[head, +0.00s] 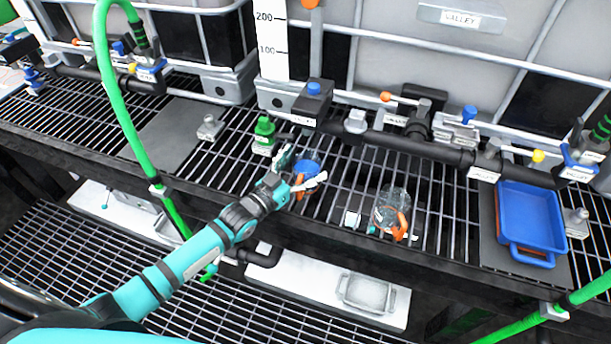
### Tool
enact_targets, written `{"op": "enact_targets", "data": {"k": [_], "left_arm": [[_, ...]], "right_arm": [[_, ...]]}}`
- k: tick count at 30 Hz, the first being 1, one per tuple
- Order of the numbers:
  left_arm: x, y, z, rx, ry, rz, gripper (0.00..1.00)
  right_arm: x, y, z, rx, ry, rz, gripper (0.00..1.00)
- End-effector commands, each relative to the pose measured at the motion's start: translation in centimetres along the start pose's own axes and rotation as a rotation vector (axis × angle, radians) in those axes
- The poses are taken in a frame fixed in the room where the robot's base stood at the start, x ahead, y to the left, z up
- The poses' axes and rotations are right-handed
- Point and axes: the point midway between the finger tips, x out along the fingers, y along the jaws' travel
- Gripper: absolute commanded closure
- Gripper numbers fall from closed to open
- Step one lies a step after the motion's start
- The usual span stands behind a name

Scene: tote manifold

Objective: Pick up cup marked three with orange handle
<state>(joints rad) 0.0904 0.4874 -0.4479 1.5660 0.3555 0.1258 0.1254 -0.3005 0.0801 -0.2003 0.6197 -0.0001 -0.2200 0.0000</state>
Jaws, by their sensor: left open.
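A clear cup with blue in it (311,158) stands on the grating, with orange showing at its lower side. My left gripper (304,168) is open at this cup, one finger to its left and one across its front. The fingers hide part of it, and I cannot tell if they touch it. A second clear cup (388,205) with an orange handle (401,226) stands apart to the right, near the front edge. No number is readable on either cup. My right gripper is not in view.
A black pipe (405,145) with valves runs along the back. A blue tray (531,218) lies at the right. A green hose (122,110) hangs at the left.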

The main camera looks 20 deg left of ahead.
Motion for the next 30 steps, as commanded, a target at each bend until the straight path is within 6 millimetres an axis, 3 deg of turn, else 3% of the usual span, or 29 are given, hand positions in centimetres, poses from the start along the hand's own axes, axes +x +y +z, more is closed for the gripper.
{"op": "enact_targets", "data": {"k": [9, 26, 30], "left_arm": [[0.61, 0.01, 0.05, 0.001, 0.0, 0.001, 0.09], [0.6, -0.01, -0.09, 0.001, 0.003, 0.0, 0.82], [0.6, -0.01, -0.08, 0.0, 0.002, 0.0, 0.85]], "right_arm": [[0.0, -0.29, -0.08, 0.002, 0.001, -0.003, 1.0], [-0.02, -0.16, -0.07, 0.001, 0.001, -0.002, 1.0], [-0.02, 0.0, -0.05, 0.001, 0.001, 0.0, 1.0]]}}
